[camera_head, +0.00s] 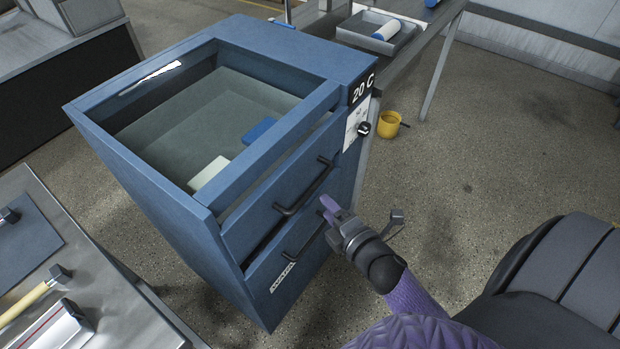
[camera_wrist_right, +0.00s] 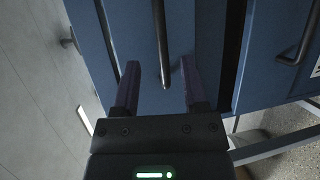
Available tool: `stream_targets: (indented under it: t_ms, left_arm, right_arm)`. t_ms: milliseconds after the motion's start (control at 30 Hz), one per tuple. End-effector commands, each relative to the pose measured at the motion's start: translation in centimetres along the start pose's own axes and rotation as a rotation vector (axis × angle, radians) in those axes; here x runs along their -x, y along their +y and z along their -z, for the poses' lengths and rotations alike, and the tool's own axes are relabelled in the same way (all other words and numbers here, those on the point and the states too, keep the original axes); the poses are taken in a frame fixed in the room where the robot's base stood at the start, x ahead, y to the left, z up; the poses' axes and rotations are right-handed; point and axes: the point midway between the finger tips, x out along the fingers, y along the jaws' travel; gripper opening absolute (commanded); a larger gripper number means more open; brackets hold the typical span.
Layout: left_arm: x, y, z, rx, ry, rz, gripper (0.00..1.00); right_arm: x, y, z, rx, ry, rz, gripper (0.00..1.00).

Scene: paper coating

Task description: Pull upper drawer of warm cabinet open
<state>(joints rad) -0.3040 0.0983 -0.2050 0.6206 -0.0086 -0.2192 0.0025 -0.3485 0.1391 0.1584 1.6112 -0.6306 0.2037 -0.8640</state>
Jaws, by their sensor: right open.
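The blue warm cabinet (camera_head: 232,262) stands in the middle of the head view, with a glass-covered top and a "20 C" display. Its upper drawer (camera_head: 262,212) has a black bar handle (camera_head: 305,187). My right gripper (camera_head: 329,204) is open in front of the drawers, near the handles' right ends. In the right wrist view, a black handle (camera_wrist_right: 160,35) runs between the spread fingers of the gripper (camera_wrist_right: 157,66), its end near the fingertips. Contact is not visible. My left gripper is out of view.
A metal bench (camera_head: 110,315) with tools stands at the lower left. A table (camera_head: 425,35) with a grey tray (camera_head: 378,38) stands behind the cabinet. A yellow cup (camera_head: 388,124) is beside the cabinet's far right.

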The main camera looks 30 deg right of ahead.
Motion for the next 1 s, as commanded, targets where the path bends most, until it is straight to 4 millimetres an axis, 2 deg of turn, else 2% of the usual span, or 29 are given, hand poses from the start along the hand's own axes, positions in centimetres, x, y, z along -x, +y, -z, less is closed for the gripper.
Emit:
stream_targets:
  t_ms: [100, 300, 433, 667, 700, 767, 933, 967, 1000]
  left_arm:
    - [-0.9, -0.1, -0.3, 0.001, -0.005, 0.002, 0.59]
    - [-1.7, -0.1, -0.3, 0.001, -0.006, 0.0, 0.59]
    - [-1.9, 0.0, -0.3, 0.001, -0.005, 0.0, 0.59]
    - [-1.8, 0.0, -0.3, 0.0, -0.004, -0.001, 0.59]
    - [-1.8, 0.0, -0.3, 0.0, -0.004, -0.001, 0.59]
    - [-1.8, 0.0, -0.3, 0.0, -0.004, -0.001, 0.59]
    - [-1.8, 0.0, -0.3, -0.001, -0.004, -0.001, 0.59]
    - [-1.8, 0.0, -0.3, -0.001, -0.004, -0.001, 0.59]
    - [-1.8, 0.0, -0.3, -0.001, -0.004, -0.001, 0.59]
  right_arm:
    - [-3.2, -0.2, 0.0, 0.001, 0.0, -0.003, 0.56]
    - [-6.6, -0.2, 0.0, -0.002, 0.0, 0.0, 0.56]
    - [-7.4, -0.2, 0.0, -0.003, 0.0, 0.001, 0.56]
    - [-7.6, -0.1, 0.0, -0.003, -0.001, 0.002, 0.56]
    - [-7.6, -0.1, 0.0, -0.003, -0.001, 0.002, 0.53]
    - [-7.6, -0.1, 0.0, -0.003, -0.001, 0.002, 0.41]
    - [-7.5, -0.1, 0.0, -0.003, 0.0, 0.002, 0.05]
    - [-7.5, -0.1, 0.0, -0.003, 0.0, 0.002, 0.0]
    - [-7.5, -0.1, 0.0, -0.003, 0.0, 0.002, 0.0]
